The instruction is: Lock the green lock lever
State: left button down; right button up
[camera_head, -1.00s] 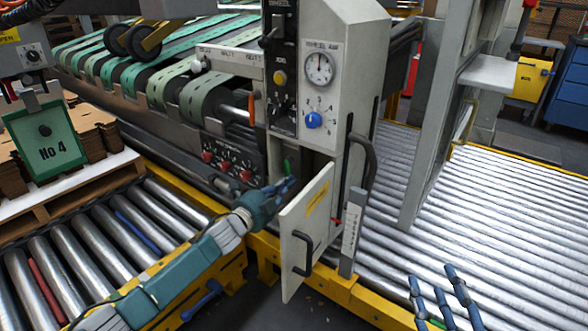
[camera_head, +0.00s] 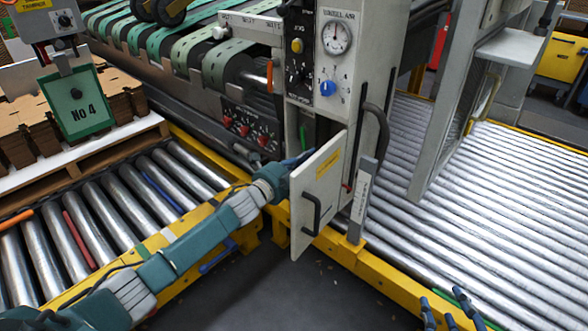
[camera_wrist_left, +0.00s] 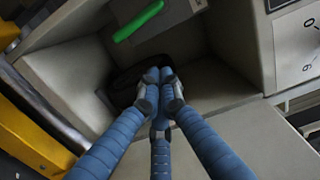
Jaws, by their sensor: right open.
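The green lock lever (camera_head: 304,138) stands upright inside the open compartment of the grey machine column. In the left wrist view the green lever (camera_wrist_left: 137,20) shows as a bright bar at the top, above and apart from my fingers. My left gripper (camera_head: 295,161) is at the compartment opening, partly hidden by the open door. In the left wrist view my left gripper (camera_wrist_left: 160,82) has its three fingertips together, with a dark shape behind them and nothing clearly held. My right gripper (camera_head: 446,316) is open at the bottom right, partly cut off, with a green strip beside it.
The open cabinet door (camera_head: 318,192) with a black handle stands just right of my left gripper. A grey post (camera_head: 361,202) stands beside it. Yellow frame rails (camera_head: 375,275) and roller conveyors (camera_head: 490,195) flank the machine. Dark floor (camera_head: 285,295) lies in front.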

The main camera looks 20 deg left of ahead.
pick_arm(q)
jog(key=p+v, duration=0.1)
jog(key=v, duration=0.7)
jog(key=shift+a+f+p, duration=0.2)
jog(key=shift+a+p, duration=0.1)
jog(key=shift+a, duration=0.15)
pick_arm(e)
jog(key=s+d+f+g+h, duration=0.1)
jog(key=s+d+f+g, duration=0.1)
jog(key=s+f+g, duration=0.3)
notch_tip(320, 180, down, 3)
jog(key=s, duration=0.2)
jog(key=shift+s+d+h, duration=0.25)
jog(key=shift+s+h, duration=0.05)
jog(key=shift+s, duration=0.1)
